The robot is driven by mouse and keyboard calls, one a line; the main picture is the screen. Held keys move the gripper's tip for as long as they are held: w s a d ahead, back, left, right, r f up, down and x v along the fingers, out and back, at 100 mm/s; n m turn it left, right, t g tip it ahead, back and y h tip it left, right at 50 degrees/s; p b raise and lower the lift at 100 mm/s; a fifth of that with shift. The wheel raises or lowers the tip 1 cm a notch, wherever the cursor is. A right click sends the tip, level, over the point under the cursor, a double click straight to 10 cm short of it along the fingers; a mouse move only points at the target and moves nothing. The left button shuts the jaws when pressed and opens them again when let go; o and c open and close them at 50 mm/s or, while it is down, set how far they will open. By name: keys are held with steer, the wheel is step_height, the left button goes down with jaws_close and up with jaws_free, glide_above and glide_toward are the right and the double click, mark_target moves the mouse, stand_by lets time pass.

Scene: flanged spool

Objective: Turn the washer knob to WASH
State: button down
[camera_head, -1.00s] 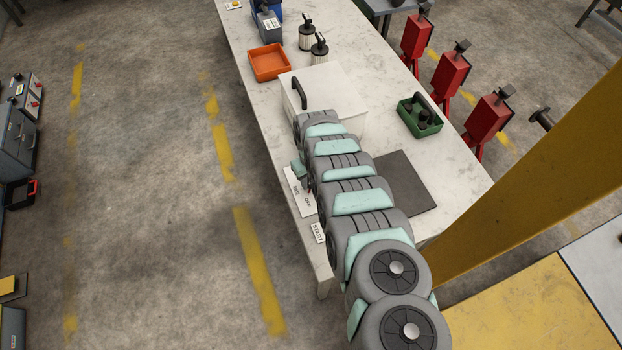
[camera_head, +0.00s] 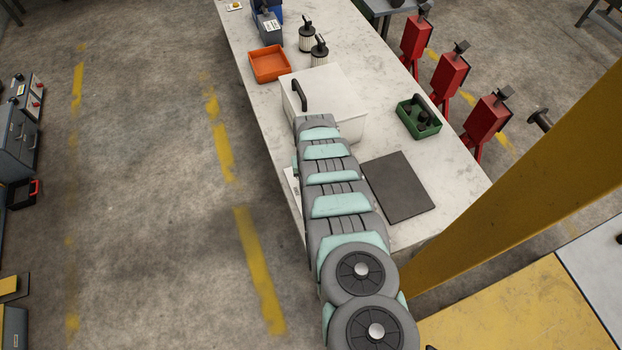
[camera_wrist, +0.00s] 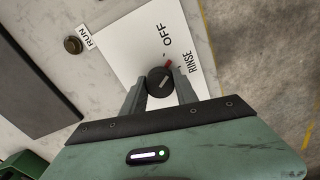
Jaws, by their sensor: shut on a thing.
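The washer knob (camera_wrist: 160,82) is dark and round with a light line on its face. It sits on a white panel (camera_wrist: 128,48) printed OFF and RINSE in the wrist view. A small red mark (camera_wrist: 168,65) shows at the knob's edge, between the OFF and RINSE sides. No WASH label is visible. My gripper (camera_wrist: 160,90) is shut on the knob, one finger on each side. In the head view my arm hides the gripper and knob, and only a sliver of the panel (camera_head: 291,182) shows.
A RUN label (camera_wrist: 92,37) and a round dark knob (camera_wrist: 73,46) lie left of the panel. A dark mat (camera_head: 398,187), a white box (camera_head: 328,95) with a handle, a green tray (camera_head: 418,120) and an orange tray (camera_head: 269,63) are on the table.

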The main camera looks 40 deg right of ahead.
steer(key=m, duration=0.3)
steer(key=shift+m+b, duration=0.3)
steer(key=shift+m, duration=0.1)
steer(key=m+b, duration=0.2)
steer(key=m, duration=0.2)
steer(key=shift+a+f, duration=0.1)
steer(key=shift+f, duration=0.1)
steer(key=m+b, duration=0.3)
steer(key=m, duration=0.2)
steer(key=m+b, duration=0.2)
steer(key=m, duration=0.2)
steer(key=shift+r+m+b, duration=0.1)
steer(key=shift+m+b, duration=0.2)
steer(key=shift+b, duration=0.05)
steer(key=c, duration=0.9)
jaws_free()
steer(key=shift+r, duration=0.1)
steer(key=shift+c, duration=0.2)
